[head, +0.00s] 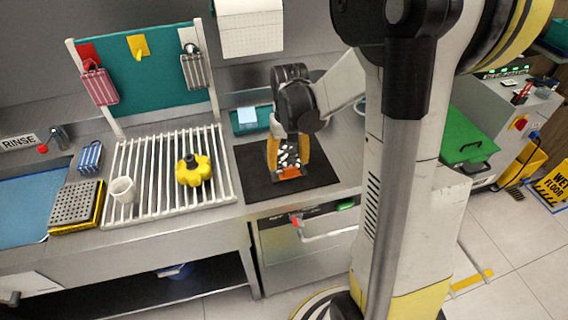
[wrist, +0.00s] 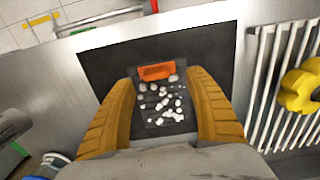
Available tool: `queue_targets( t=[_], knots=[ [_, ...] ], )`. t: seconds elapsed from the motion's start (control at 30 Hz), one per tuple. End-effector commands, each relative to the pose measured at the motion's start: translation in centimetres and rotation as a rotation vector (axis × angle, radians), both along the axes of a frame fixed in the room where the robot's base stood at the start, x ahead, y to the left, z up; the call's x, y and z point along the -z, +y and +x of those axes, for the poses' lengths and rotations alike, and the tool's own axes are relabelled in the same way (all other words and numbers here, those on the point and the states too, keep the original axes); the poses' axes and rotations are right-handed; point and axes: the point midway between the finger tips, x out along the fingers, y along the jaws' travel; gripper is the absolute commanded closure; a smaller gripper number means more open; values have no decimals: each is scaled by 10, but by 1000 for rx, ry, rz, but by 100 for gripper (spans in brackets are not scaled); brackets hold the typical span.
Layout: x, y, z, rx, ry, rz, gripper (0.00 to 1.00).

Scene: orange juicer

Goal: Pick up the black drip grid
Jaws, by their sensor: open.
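The black drip grid (wrist: 152,98) appears to be the dark flat piece with an orange tab (wrist: 157,71) at one end. It lies on a black mat (wrist: 100,66), with several white lumps scattered over it. In the head view the orange tab (head: 290,173) shows below my gripper (head: 288,166), and the rest is partly hidden by the fingers. My gripper (wrist: 162,80) is open and points down over the grid, with one yellow finger on each side. I cannot tell whether the fingers touch it.
A white slatted rack (head: 150,170) with a yellow knob-like piece (head: 193,170) and a white cup (head: 123,190) stands left of the mat. A teal tray (head: 247,124) lies behind the mat.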

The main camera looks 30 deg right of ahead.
Motion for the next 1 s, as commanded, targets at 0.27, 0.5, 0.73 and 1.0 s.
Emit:
queue_targets(
  t=[0.27, 0.5, 0.73, 1.0],
  knots=[
    [43, -4, -2, 0, -1, 1, 37],
    [44, -4, -2, 0, -1, 1, 37],
    [44, -4, -2, 0, -1, 1, 96],
    [44, -4, -2, 0, -1, 1, 96]
  ],
)
